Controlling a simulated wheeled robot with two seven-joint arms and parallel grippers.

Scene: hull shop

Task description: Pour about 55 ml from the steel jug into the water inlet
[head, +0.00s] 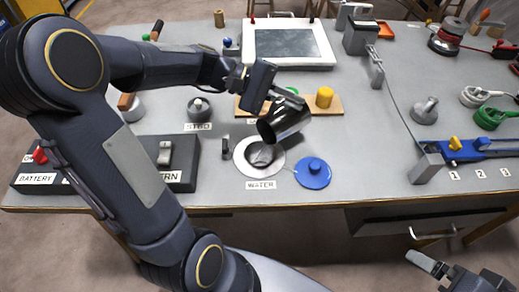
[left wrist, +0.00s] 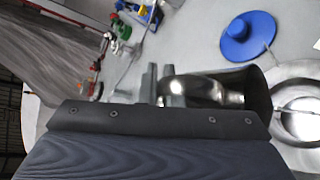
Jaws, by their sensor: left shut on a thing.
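The steel jug (head: 287,121) is held tilted above the bench, with its dark mouth low and facing the water inlet (head: 260,156). The inlet is a round opening in a pale ring, behind the WATER label. My left gripper (head: 262,90) is shut on the jug. In the left wrist view, the fingers (left wrist: 160,85) close at the jug's handle side, and the jug's (left wrist: 222,88) rim is beside the inlet ring (left wrist: 298,72). I cannot make out a stream or the liquid level. My right gripper (head: 427,263) is partly in view at the lower right, away from the jug.
A blue cap (head: 313,173) lies right of the inlet. A wooden board (head: 335,106) with a yellow knob (head: 324,97) is behind the jug. A switch panel (head: 185,171) is at left, and a blue valve manifold (head: 470,151) at right. The bench front centre is clear.

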